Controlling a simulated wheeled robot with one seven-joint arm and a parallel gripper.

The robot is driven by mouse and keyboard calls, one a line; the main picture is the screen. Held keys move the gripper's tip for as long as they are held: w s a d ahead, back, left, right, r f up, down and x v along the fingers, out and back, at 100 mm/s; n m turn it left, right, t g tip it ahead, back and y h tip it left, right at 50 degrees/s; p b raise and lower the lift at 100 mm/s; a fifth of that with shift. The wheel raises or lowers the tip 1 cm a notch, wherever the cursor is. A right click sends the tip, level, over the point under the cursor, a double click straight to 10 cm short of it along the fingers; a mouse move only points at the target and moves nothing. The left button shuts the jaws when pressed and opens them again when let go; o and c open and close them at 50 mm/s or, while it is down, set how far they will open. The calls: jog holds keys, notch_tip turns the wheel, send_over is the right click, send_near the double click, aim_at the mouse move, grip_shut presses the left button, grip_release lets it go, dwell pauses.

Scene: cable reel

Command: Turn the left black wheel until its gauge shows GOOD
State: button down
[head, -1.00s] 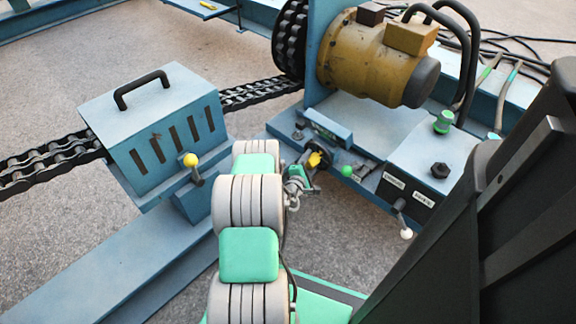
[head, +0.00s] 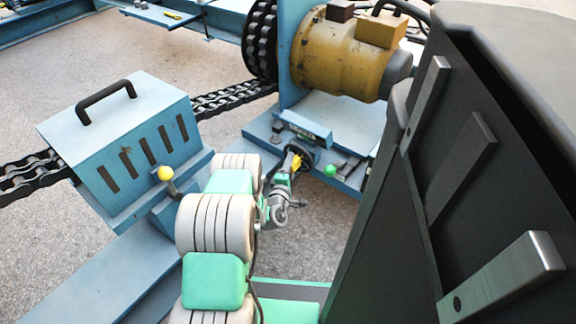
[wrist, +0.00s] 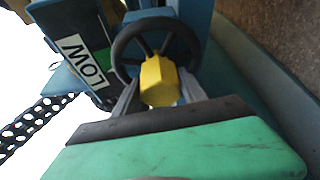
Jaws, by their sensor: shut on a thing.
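The black wheel (wrist: 122,48) has a spoked rim and a yellow hub piece (wrist: 158,82). In the head view the wheel (head: 306,155) is small and partly covered by my wrist. My gripper (wrist: 158,98) has a finger on each side of the yellow piece and is shut on it, in front of the wheel. The gripper also shows in the head view (head: 291,170). A white plate reading LOW (wrist: 82,60), with a green part beside it, shows left of the wheel in the wrist view. The gauge is too small to read in the head view.
A blue slotted box (head: 140,140) with a yellow-knobbed lever (head: 166,174) stands left of my arm. A green knob (head: 330,170) is close right of the wheel. A yellow motor (head: 340,55) stands behind. My dark body hides the right side.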

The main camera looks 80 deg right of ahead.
jog(key=c, duration=0.6)
grip_release()
jog(key=shift+c, duration=0.2)
jog(key=shift+a, duration=0.1)
jog(key=w+a+p, duration=0.1)
jog(key=a, duration=0.6)
jog(key=shift+a+r, duration=0.15)
jog(key=shift+a, duration=0.1)
jog(key=shift+w, duration=0.1)
